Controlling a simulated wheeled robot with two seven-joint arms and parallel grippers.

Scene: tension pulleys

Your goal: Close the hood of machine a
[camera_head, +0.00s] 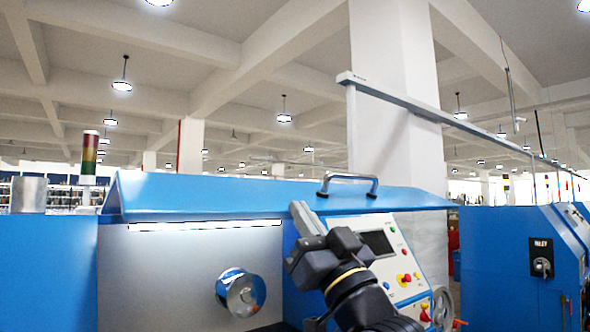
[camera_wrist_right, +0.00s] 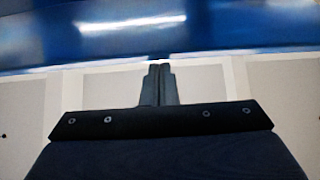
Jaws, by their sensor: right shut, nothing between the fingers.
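The blue hood (camera_head: 230,193) of the near machine is up, with its edge above the grey wall and the chuck area. A metal handle (camera_head: 348,180) stands on its top edge. My right gripper (camera_head: 299,212) is shut and empty, pointing up in front of the hood, just below and left of the handle. I cannot tell whether it touches the hood. In the right wrist view the shut fingers (camera_wrist_right: 157,80) point at a shiny blue surface (camera_wrist_right: 160,35), apparently the hood. My left gripper is not in view.
A control panel (camera_head: 385,255) with a screen and buttons is right of my right wrist. A metal chuck (camera_head: 240,292) sits below the hood. A signal lamp (camera_head: 89,155) stands at the left. Another blue machine (camera_head: 510,260) is at the right.

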